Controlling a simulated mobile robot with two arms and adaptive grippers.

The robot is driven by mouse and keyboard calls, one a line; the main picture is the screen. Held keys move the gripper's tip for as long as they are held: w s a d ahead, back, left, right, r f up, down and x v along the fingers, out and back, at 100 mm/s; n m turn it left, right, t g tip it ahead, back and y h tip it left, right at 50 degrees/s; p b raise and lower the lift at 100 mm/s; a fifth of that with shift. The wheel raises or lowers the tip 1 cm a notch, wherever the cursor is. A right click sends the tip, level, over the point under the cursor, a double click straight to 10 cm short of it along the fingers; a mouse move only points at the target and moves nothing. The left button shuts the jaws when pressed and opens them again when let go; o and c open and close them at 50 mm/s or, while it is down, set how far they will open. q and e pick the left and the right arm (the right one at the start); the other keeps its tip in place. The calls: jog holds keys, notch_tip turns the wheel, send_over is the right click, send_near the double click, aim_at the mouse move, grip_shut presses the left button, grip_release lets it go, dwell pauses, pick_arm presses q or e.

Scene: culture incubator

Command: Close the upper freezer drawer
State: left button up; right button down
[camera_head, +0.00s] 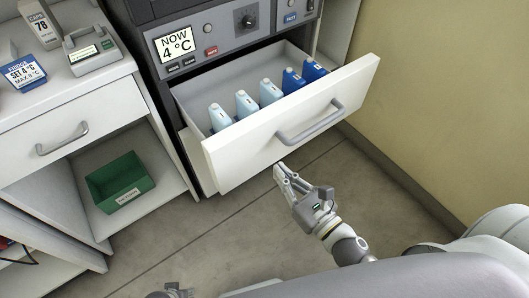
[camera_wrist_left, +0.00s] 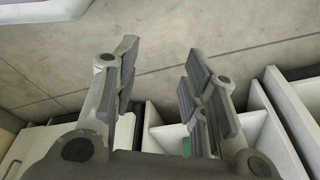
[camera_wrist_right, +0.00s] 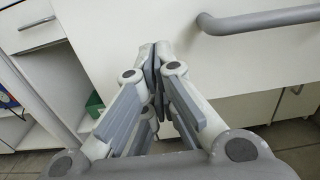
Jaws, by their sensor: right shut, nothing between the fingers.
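The upper freezer drawer (camera_head: 245,150) is pulled out, with a white front and a grey bar handle (camera_head: 312,122). Inside stand several light blue and dark blue bottles (camera_head: 245,103). My right gripper (camera_head: 281,172) is shut and empty, with its fingertips at the lower part of the drawer front, below and left of the handle. In the right wrist view the drawer front (camera_wrist_right: 105,30) lies right before the fingertips, and the handle (camera_wrist_right: 265,19) is to the right. I cannot tell whether they touch. My left gripper (camera_wrist_left: 162,50) is open and empty, away from the drawer.
A control panel (camera_head: 225,32) with a "NOW 4 °C" display sits above the drawer. At left, a white cabinet (camera_head: 70,110) carries signs and a grey-handled box (camera_head: 92,50), with a green bin (camera_head: 120,182) on its lower shelf. A beige wall (camera_head: 440,100) bounds the right.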

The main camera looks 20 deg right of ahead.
aim_at(259, 148)
pick_arm(q)
jog(key=s+f, duration=0.1)
jog(key=s+f+p, duration=0.1)
jog(key=f, duration=0.1)
jog(key=shift+s+a, duration=0.15)
pick_arm(e)
jog(key=x, duration=0.7)
jog(key=shift+w, duration=0.1)
jog(key=shift+w+a, duration=0.2)
jog(key=shift+w, duration=0.3)
pick_arm(q)
jog(key=w+r+b, duration=0.4)
jog(key=w+r, duration=0.1)
jog(key=r, duration=0.8)
jog(key=shift+d+t, duration=0.3)
jog(key=shift+d, duration=0.05)
pick_arm(e)
jog(key=x, duration=2.5)
jog(key=shift+r, duration=0.15)
